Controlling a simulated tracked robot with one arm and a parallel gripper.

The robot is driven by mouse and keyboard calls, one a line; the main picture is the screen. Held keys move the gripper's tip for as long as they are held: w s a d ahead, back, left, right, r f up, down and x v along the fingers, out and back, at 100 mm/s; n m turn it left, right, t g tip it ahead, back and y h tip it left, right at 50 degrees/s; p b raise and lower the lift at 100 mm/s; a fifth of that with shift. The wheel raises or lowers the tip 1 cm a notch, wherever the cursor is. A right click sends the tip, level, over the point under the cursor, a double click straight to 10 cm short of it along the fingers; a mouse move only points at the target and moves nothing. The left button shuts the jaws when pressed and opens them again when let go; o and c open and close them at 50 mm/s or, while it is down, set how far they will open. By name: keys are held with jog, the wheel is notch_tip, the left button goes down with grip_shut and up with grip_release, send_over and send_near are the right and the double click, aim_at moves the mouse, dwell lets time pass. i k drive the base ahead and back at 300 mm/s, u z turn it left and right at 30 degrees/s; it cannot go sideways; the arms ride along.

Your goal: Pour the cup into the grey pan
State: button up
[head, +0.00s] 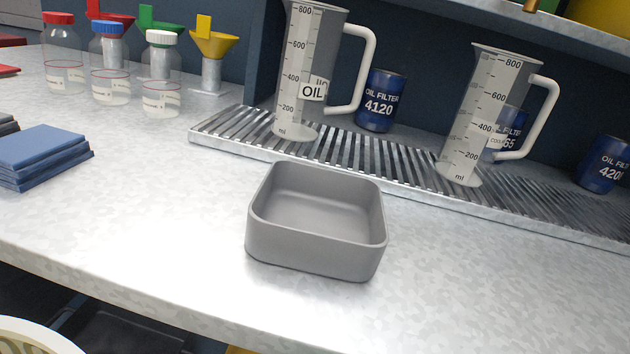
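The grey pan (315,250), a square tray with rounded corners, sits upright on the metal bench in the middle of the head view. The part of its inside that shows is bare. A pale curved rim (40,331) cuts into the lower left corner, close to the camera. It may be the cup, but too little shows to tell, and what holds it is hidden. My gripper is not in view.
A slatted metal rack (375,157) behind the pan bears two measuring jugs (315,60) (487,115) and blue oil filters (380,100). Lidded sample jars (110,80) and blue cloths (42,160) are at left. The bench (150,230) is clear around the pan.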

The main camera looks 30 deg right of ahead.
aim_at(302, 218)
jog(key=i, duration=0.9)
jog(key=u, duration=0.05)
